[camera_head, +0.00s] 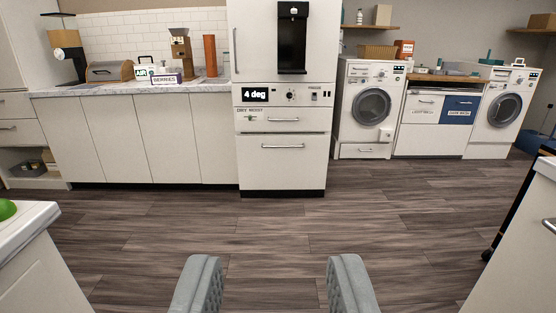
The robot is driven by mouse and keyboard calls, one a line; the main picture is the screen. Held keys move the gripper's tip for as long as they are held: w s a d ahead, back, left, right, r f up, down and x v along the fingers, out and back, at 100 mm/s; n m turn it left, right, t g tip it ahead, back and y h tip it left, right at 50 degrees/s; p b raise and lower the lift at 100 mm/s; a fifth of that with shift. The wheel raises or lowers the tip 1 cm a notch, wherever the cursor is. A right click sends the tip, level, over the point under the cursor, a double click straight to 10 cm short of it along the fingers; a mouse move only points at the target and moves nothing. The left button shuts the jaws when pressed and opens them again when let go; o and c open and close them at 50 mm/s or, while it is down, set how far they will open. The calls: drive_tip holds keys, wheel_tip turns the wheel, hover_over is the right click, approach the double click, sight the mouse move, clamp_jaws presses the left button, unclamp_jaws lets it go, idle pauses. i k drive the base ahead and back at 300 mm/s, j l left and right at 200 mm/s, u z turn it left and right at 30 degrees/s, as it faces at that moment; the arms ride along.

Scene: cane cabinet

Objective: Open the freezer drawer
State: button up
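A tall white fridge-freezer (250,70) stands across the room in the middle of the view. It has a black dispenser (292,40) and a panel (258,93) reading "4 deg". Below the panel is a shallow drawer (265,124) with a horizontal handle. Under that is a deeper drawer (281,172) with a horizontal bar handle (283,146). Both drawers look shut. Which one is the freezer drawer is not labelled legibly. My gripper (272,275) shows at the bottom edge, its two grey fingers wide apart, empty, and far from the fridge.
Wood floor (270,225) lies clear between me and the fridge. A white counter (25,255) stands near at left and a white cabinet (520,250) near at right. Washing machines (368,105) stand at the back right.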

sight(269, 161)
drive_tip(key=i+l+u, duration=0.1)
drive_tip(key=i, duration=1.6)
drive_tip(key=i+j+u, duration=0.15)
drive_tip(key=i+u, duration=0.3)
drive_tip(key=i, duration=1.3)
drive_tip(key=i+j+z, duration=0.1)
drive_tip(key=i, duration=0.25)
